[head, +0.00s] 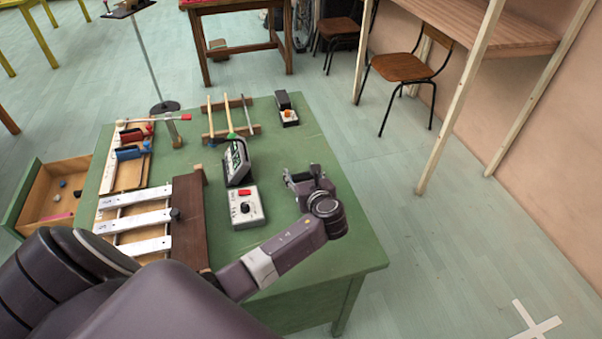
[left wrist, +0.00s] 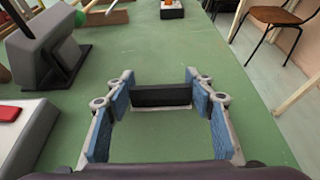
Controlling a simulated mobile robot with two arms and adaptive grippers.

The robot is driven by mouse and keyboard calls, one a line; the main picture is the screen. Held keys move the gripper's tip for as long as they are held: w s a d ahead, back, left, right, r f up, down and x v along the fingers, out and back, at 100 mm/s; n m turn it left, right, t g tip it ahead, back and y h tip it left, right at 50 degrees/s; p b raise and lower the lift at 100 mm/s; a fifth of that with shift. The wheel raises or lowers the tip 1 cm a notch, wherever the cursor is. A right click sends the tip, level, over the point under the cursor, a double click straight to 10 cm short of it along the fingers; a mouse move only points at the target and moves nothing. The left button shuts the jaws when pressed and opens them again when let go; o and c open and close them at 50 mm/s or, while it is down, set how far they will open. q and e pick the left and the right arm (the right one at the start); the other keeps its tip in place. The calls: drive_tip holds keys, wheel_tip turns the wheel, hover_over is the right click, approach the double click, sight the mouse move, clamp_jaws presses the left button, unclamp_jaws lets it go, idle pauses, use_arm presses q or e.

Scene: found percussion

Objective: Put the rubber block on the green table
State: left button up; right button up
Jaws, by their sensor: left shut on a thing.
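The rubber block (left wrist: 162,95) is a small black bar. In the left wrist view it sits crosswise between the blue-padded fingertips of my left gripper (head: 291,179). That gripper is shut on it. The block is over the green table (head: 345,250), low over its top; I cannot tell whether it touches the surface. In the head view I cannot make out the block at the gripper. The green tabletop also shows in the left wrist view (left wrist: 165,140). My right gripper is not in view.
A light box with a red button (head: 246,207) and a dark metering device (head: 237,162) stand left of the gripper. Metal bars on a frame (head: 135,221) lie farther left. An orange-topped box (head: 288,115) stands behind. The table's right front is clear.

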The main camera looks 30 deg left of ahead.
use_arm(q)
drive_tip(key=o, duration=1.1)
drive_tip(key=shift+f, duration=0.15)
drive_tip(key=shift+s+d+r, duration=0.1)
drive_tip(key=shift+r, duration=0.1)
drive_tip(key=v, duration=1.1)
drive_tip(key=shift+s+d+r+p, duration=0.2)
drive_tip(key=shift+s+d+p, duration=0.05)
drive_tip(key=shift+p, duration=0.05)
